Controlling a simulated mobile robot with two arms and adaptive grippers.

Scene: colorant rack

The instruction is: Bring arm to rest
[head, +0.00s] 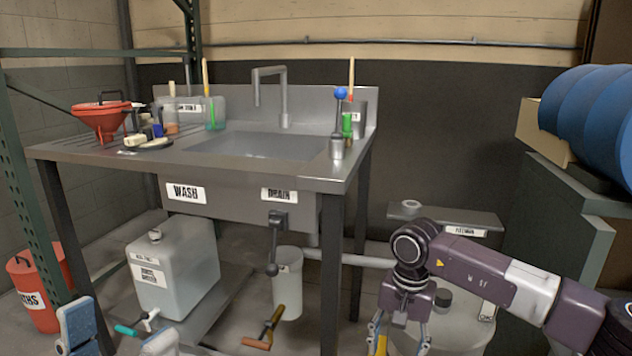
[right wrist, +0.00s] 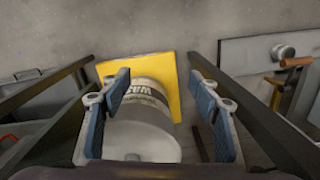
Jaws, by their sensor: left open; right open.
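My left gripper (head: 118,322) shows at the bottom left of the head view, with blue pads, open, and partly cut off by the frame edge. My right arm comes in from the right, with its gripper (head: 400,342) pointing down at the bottom edge. In the right wrist view, the right gripper (right wrist: 160,110) is open, its blue-padded fingers spread wide. A white cylindrical container (right wrist: 140,128) with a partly readable label appears between and beyond the fingers, on a yellow square (right wrist: 170,68). I cannot tell how far the container is from the fingers.
A steel sink table (head: 240,180) stands ahead, carrying a red funnel (head: 103,122) and brushes. Below it are a white jug (head: 175,270) and a grey bucket (head: 288,285). Blue drums (head: 590,120) stand at right; a red bin (head: 35,295) is at left.

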